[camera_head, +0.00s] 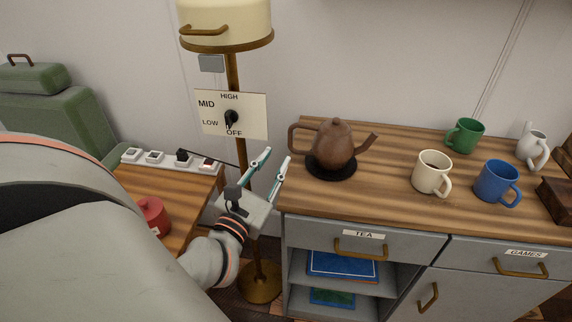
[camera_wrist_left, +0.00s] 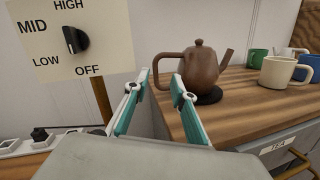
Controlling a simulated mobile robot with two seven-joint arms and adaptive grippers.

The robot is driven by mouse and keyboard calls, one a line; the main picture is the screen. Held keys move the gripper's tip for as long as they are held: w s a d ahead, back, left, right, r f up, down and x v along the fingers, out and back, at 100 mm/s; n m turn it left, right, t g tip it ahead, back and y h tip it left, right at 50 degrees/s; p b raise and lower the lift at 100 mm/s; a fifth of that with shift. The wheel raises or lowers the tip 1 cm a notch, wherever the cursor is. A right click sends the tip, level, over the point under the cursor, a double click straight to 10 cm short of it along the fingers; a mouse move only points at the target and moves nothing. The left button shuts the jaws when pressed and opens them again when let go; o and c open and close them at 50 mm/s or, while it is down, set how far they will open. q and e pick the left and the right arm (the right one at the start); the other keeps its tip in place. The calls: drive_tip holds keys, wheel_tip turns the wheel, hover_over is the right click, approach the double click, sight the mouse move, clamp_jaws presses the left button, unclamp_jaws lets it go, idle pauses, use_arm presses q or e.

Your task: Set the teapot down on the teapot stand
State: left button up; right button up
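The brown teapot (camera_head: 334,142) stands upright on the round black teapot stand (camera_head: 331,173) at the left end of the wooden counter. Its handle points left and its spout right. The teapot also shows in the left wrist view (camera_wrist_left: 201,68), with part of the stand (camera_wrist_left: 210,97) visible at its base. My left gripper (camera_head: 276,157) is open and empty, to the left of the teapot and apart from its handle. In the left wrist view its two fingers (camera_wrist_left: 160,80) are spread with nothing between them. My right gripper is not in view.
A green mug (camera_head: 464,135), a cream mug (camera_head: 430,173), a blue mug (camera_head: 496,182) and a white jug (camera_head: 532,146) stand to the right on the counter. A lamp with a dial panel (camera_head: 247,115) stands behind my left gripper. A power strip (camera_head: 170,158) lies on the left table.

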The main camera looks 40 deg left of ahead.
use_arm(q)
drive_tip(key=s+d+f+m+h, duration=0.1)
drive_tip(key=d+f+m+h, duration=0.3)
drive_tip(key=m, duration=0.5)
drive_tip(key=s+d+f+m+g+h, duration=0.1)
drive_tip(key=s+d+f+m+h, duration=0.2)
drive_tip(key=d+m, duration=0.5)
drive_tip(key=d+f+m+h, duration=0.3)
drive_tip(key=d+f+m, duration=0.15)
drive_tip(key=m, duration=0.65)
drive_tip(key=s+f+m+g, duration=0.3)
drive_tip(key=s+f+m, duration=0.2)
drive_tip(key=f, duration=0.4)
drive_tip(key=s+d+f+m+g+y, duration=0.1)
drive_tip(key=s+f+m+g, duration=0.2)
drive_tip(key=f+m, duration=0.5)
drive_tip(key=shift+s+f+m+y, duration=0.3)
drive_tip(key=shift+s+f, duration=0.55)
drive_tip(key=shift+f, duration=0.1)
drive_tip(key=shift+r, duration=0.1)
